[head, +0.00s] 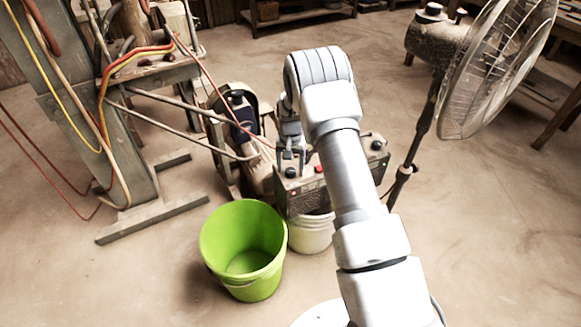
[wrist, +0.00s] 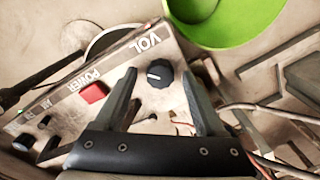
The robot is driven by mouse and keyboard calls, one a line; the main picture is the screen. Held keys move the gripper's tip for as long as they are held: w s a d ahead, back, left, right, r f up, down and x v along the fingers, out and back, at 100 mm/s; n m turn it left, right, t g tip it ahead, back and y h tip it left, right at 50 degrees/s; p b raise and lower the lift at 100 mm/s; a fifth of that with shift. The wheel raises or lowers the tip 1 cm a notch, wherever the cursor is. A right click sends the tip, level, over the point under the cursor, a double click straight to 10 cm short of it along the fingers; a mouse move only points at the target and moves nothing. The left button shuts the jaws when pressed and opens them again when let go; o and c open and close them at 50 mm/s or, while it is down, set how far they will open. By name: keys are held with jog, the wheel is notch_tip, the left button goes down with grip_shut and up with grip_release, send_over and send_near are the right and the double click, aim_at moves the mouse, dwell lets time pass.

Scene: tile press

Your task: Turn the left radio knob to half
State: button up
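The left radio knob (wrist: 159,74) is black and round with a white pointer mark, beside the VOL label on the radio's top panel (wrist: 125,75). In the wrist view the mark points toward the left. My gripper (wrist: 160,75) is open, with its two dark fingers on either side of the knob; I cannot tell whether they touch it. In the head view the radio (head: 308,196) is a worn grey box, partly hidden by my arm. My gripper (head: 292,156) is over its left end, by the knob (head: 290,172).
A red POWER button (wrist: 93,92) and smaller black controls (wrist: 47,121) share the panel. The radio rests on a white bucket (head: 312,236). A green bucket (head: 243,250) stands at front left, a dusty motor (head: 238,120) behind it. A standing fan (head: 490,70) is at right.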

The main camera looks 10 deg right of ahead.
notch_tip(320, 180, up, 17)
jog(key=p, duration=0.4)
jog(key=shift+r, duration=0.2)
dwell(0.4)
notch_tip(320, 180, up, 14)
jog(key=f+n+t, duration=0.1)
jog(key=t, duration=0.1)
send_over(291, 170)
jog(key=s, duration=0.6)
jog(key=s+r+n, duration=0.1)
jog(key=s+r, duration=0.7)
jog(key=s, duration=0.1)
jog(key=s+r+n+t, duration=0.1)
jog(key=s+r+t, duration=0.1)
jog(key=s, duration=0.8)
jog(key=s+r+n+t, duration=0.1)
jog(key=s+t, duration=0.1)
jog(key=s, duration=0.9)
notch_tip(291, 170, up, 16)
jog(key=p, duration=1.6)
jog(key=shift+w+d+r+p, duration=0.25)
jog(key=shift+d+p, duration=0.05)
jog(key=shift+p, duration=0.1)
